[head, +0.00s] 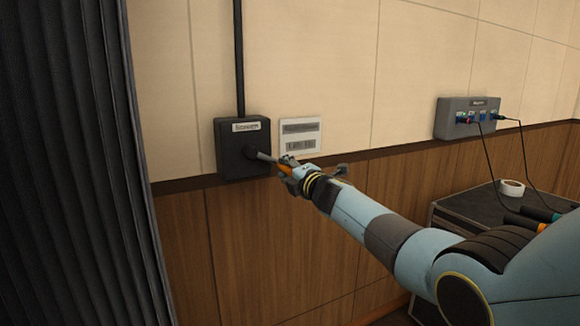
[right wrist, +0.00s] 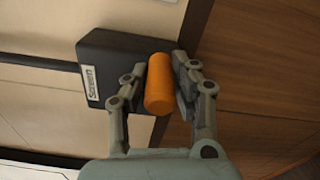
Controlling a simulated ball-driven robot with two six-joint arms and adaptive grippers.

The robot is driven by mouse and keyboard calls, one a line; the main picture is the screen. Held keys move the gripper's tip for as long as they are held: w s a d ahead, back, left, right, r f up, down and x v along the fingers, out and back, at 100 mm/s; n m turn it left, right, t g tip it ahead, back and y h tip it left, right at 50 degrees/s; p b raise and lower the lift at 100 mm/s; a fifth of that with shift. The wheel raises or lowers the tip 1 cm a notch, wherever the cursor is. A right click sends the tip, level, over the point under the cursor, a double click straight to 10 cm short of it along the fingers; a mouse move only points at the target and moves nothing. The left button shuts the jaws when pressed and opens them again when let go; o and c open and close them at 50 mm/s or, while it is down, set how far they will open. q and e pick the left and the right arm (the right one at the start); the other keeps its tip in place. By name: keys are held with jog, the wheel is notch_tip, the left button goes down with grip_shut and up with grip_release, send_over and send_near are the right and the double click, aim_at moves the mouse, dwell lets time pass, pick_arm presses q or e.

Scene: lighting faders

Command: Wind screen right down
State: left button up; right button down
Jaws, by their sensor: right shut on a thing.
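A dark box labelled "Screen" (head: 231,160) is fixed to the wall, with a black conduit running up from its top. A crank sticks out of its front, with a grey shaft (head: 263,156) and an orange handle (head: 285,169). My right gripper (head: 288,172) is shut on the orange handle. In the right wrist view the handle (right wrist: 159,84) sits between both fingers, with the box (right wrist: 105,62) behind it. The screen itself cannot be made out for certain. My left gripper is not in view.
A white notice (head: 300,136) is on the wall right of the box. A dark curtain (head: 80,170) hangs at the left. A grey socket panel (head: 452,118) with cables is at the right, above a black case (head: 470,208) carrying a tape roll (head: 512,188).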

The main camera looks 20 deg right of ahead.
jog(key=a+f+m+b, duration=0.3)
jog(key=a+f+m, duration=0.1)
jog(key=a+m, duration=0.4)
jog(key=shift+s+f, duration=0.35)
jog(key=shift+f, duration=0.05)
dwell(0.3)
dwell(0.4)
jog(key=c, duration=1.1)
grip_release()
jog(key=shift+w+f, duration=0.1)
